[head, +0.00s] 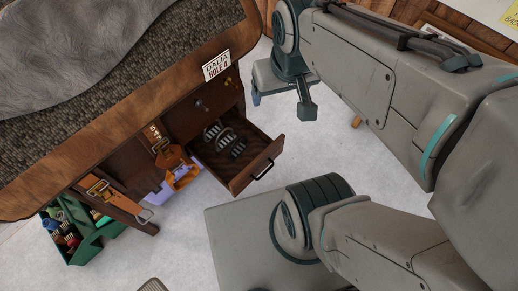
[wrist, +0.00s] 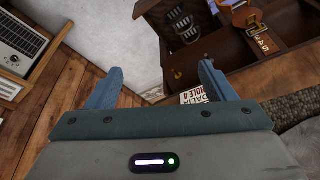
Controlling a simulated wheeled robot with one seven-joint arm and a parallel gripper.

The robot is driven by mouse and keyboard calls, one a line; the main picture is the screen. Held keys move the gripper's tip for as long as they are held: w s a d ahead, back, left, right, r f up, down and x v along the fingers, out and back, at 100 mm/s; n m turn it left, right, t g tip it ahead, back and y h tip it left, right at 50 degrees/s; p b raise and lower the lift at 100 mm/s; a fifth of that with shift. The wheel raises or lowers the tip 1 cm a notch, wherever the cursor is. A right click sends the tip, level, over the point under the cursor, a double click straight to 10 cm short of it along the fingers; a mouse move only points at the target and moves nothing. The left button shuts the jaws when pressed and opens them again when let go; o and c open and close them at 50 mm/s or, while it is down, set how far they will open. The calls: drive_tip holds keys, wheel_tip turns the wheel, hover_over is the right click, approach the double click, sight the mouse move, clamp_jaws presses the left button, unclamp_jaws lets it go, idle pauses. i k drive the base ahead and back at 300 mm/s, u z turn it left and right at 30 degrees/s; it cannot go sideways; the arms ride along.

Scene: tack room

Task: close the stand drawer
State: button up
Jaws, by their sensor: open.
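The stand drawer (head: 257,167) is pulled out of the dark wooden stand (head: 190,118) in the head view, with its front panel and dark handle (head: 263,170) facing lower right. Several dark, curved metal-looking pieces lie inside it. My gripper (head: 281,103) is open and empty, above and beyond the drawer in the head view, apart from it. In the wrist view my gripper's two blue-grey fingers (wrist: 160,72) are spread wide. The drawer with its pieces (wrist: 183,24) shows beyond them at the top.
A sign (head: 216,66) hangs on the stand's edge. A grey cloth (head: 80,45) lies on the stand top. A green tote (head: 85,232) with brushes and an orange halter-like strap (head: 182,175) are at lower left. Pale floor (head: 185,245) is clear before the drawer.

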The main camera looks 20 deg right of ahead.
sight(261, 151)
drive_tip(key=k, duration=0.5)
drive_tip(key=u, duration=1.25)
drive_tip(key=i, duration=0.65)
drive_tip(key=z, duration=1)
